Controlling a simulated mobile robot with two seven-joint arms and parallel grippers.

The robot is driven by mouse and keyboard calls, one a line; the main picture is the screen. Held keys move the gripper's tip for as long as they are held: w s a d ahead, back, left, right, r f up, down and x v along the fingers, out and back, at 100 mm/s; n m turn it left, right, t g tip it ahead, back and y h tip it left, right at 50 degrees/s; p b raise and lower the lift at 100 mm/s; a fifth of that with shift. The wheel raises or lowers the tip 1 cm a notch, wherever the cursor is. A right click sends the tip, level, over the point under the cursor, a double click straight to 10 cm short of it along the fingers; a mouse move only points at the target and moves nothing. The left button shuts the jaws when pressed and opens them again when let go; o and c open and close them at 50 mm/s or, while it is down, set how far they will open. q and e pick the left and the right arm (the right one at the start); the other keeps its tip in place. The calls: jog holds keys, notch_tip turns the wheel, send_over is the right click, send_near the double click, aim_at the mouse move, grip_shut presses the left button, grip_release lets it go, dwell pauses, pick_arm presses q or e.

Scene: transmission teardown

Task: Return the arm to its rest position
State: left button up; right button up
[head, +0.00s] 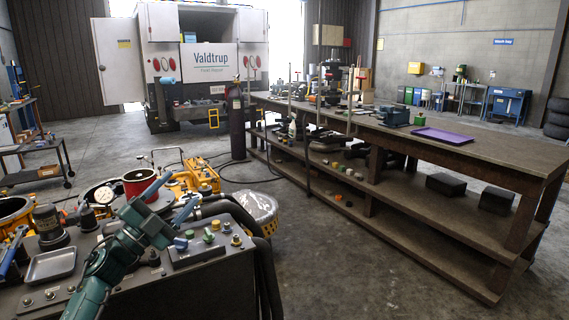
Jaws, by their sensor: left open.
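My left arm (98,280), teal, rises from the bottom left of the head view. Its gripper (181,190) is open, with two light-blue fingers spread apart and nothing visible between them. In the picture it overlaps the far edge of the dark machine cabinet (200,275), by a red-rimmed round part (140,187). I cannot tell how high it is above the cabinet. My right arm and gripper are not in view.
A small panel with coloured knobs (208,252) and a grey tray (50,265) are on the cabinet near the arm. Yellow machinery (200,172) stands behind. A long workbench (480,150) with a purple tray (443,135) is at right, with open floor before it.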

pick_arm(q)
jog(key=w+a+f+n+t+y, duration=0.3)
jog(key=w+a+n+y, duration=0.2)
jog(key=a+n+y, duration=0.7)
notch_tip(320, 180, down, 10)
jog(key=n+g+y, duration=0.4)
jog(key=n+g, duration=0.1)
jog(key=n, duration=0.2)
jog(key=s+d+f+m+g+h, duration=0.1)
jog(key=s+d+f+g+h, duration=0.1)
jog(key=s+d+f, duration=0.65)
jog(key=s+d+f+m+g+h, duration=0.1)
jog(key=s+d+f, duration=0.4)
jog(key=s+f, duration=0.55)
jog(key=s+d+f+g+h, duration=0.1)
jog(key=s+d+f, duration=0.1)
jog(key=s, duration=0.8)
jog(key=s+d+f+n+g, duration=0.1)
jog(key=s+d, duration=0.4)
jog(key=s, duration=0.5)
jog(key=shift+d+f+g+h, duration=0.15)
jog(key=shift+f+g+h, duration=0.3)
jog(key=shift+f, duration=0.3)
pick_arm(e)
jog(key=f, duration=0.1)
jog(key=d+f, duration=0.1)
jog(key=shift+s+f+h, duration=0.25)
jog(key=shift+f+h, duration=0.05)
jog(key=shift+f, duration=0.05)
